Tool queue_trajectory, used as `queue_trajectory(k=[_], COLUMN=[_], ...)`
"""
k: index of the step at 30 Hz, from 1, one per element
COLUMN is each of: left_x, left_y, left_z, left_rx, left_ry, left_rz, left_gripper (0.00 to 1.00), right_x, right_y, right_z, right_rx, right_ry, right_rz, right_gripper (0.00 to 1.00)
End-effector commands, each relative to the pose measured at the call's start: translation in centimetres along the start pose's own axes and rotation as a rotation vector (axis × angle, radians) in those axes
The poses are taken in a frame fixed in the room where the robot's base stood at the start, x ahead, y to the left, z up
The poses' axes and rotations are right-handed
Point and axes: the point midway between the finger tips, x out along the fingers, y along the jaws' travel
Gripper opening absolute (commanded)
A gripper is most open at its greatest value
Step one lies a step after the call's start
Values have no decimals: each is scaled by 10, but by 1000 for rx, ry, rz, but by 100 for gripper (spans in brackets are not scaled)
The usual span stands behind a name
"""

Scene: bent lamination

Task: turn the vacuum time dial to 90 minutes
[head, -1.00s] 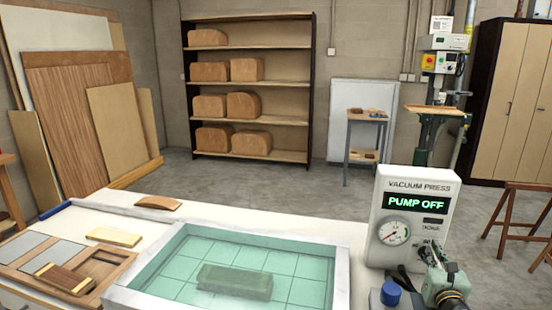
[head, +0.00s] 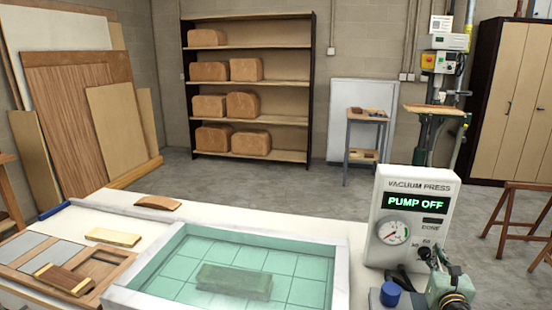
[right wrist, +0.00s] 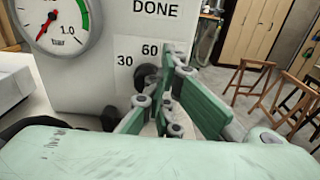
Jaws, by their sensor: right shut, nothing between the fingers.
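The vacuum press control box (head: 452,192) stands upright at the right end of the bench, with a green "PUMP OFF" display (head: 416,204). The dark vacuum time dial (right wrist: 146,77) is low on its face, below a small white scale. "30" and "60" are readable in the right wrist view; the 90 mark and the dial's pointer are hidden or unclear. My right gripper (head: 436,256) is shut and empty at the dial. It also shows in the right wrist view (right wrist: 168,78), its fingers partly covering the dial; contact cannot be told. My left gripper is out of view.
A round gauge (head: 393,232) is on the box, left of the dial. A blue cap (head: 390,294) is below. The teal press bed (head: 190,247) holds a covered block. Wood pieces lie on the bench at left. Dark hoses pass under the box.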

Motion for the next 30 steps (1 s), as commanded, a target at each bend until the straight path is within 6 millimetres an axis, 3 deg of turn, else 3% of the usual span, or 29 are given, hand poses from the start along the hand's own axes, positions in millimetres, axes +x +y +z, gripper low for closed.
queue_trajectory(k=[8,21,30], left_x=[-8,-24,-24], left_y=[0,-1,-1], left_z=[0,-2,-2], left_rx=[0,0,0], left_ry=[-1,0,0], left_rz=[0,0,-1], left_gripper=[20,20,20], right_x=[-3,-52,-59], right_y=[-3,-3,-4], right_z=[11,11,11], right_rx=[1,0,2], right_ry=[-7,-8,-9], right_rz=[1,2,0], right_gripper=[0,0,0])
